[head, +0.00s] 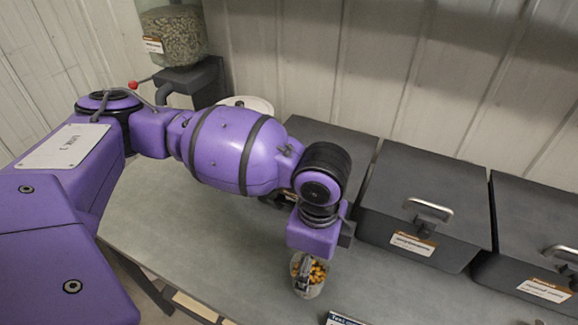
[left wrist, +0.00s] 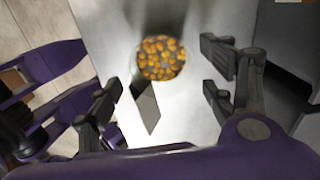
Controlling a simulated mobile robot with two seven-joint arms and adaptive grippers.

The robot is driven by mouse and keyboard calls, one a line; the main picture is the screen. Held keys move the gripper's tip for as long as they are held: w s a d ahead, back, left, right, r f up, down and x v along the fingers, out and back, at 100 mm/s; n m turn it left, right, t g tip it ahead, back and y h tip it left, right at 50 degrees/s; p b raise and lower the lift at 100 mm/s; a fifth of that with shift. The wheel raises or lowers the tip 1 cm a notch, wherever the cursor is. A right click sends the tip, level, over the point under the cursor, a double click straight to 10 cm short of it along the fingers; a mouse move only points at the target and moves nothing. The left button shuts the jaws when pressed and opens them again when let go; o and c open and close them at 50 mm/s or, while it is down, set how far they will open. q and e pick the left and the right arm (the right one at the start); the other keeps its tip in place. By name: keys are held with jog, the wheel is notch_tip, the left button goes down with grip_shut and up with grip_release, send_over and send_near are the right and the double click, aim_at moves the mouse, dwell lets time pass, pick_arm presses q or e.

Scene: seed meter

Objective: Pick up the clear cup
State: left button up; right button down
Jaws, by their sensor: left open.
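The clear cup (head: 314,284) holds orange-yellow kernels and stands on the grey bench near its front edge. My left gripper (head: 307,262) is directly above and around the cup's place in the head view, and partly hides it. In the left wrist view the cup's round, kernel-filled opening (left wrist: 161,57) shows between and slightly beyond the spread fingers of my left gripper (left wrist: 160,85). The fingers are apart and hold nothing. I cannot tell whether any finger touches the cup. My right gripper is not in view.
Dark lidded boxes with metal handles, one in the middle (head: 425,195) and one at the right (head: 540,235), line the back of the bench (head: 190,225). A seed hopper (head: 175,35) stands at the back left. A labelled item (head: 343,319) lies at the front edge.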

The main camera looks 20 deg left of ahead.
pick_arm(q)
jog(key=f, duration=0.3)
jog(key=shift+s, duration=0.35)
jog(key=f, duration=0.3)
jog(key=shift+w+a+f, duration=0.2)
jog(key=shift+f, duration=0.55)
jog(key=c, duration=1.3)
jog(key=shift+w, duration=0.1)
jog(key=shift+c, duration=0.2)
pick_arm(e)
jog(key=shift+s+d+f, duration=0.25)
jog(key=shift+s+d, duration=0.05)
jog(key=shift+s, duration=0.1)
